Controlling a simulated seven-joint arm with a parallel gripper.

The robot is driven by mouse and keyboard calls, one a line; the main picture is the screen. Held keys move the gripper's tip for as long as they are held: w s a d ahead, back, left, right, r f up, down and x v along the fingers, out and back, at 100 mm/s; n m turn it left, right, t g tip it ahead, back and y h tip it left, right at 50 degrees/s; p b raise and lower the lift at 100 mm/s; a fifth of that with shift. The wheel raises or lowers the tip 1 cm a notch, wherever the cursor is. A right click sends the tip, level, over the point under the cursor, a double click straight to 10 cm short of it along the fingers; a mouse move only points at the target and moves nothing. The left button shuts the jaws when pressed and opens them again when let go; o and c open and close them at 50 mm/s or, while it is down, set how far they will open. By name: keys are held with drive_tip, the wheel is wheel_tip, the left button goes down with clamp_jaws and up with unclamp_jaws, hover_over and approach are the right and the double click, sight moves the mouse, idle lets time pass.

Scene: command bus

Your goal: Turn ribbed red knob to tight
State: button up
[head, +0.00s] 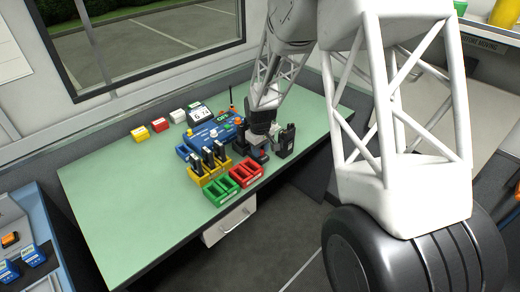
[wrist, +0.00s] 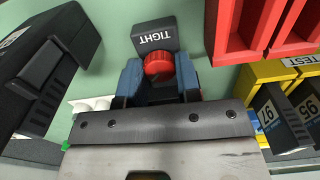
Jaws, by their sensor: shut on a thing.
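The ribbed red knob (wrist: 158,64) is in the upper middle of the wrist view, on a dark block (wrist: 155,35) whose sloped face reads TIGHT, upside down in that view. My gripper (wrist: 159,78) has a blue finger on each side of the knob and is shut on it. The knob's lower part is hidden by the gripper's body, and I see no pointer mark on it. In the head view my gripper (head: 262,150) is down near the right side of the green table; the knob is too small and covered there to make out clearly.
A black handheld radio (head: 285,140) stands close to the right of my gripper. A red tray (head: 246,173), a green tray (head: 221,190) and a yellow rack (head: 205,179) with several radios are close by. A blue console (head: 215,132) sits behind. The table's left part is clear.

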drive_tip(key=shift+m, duration=0.4)
drive_tip(key=m, duration=1.8)
drive_tip(key=shift+m, duration=0.4)
drive_tip(key=m, duration=0.6)
drive_tip(key=shift+m, duration=0.4)
drive_tip(key=o, duration=0.9)
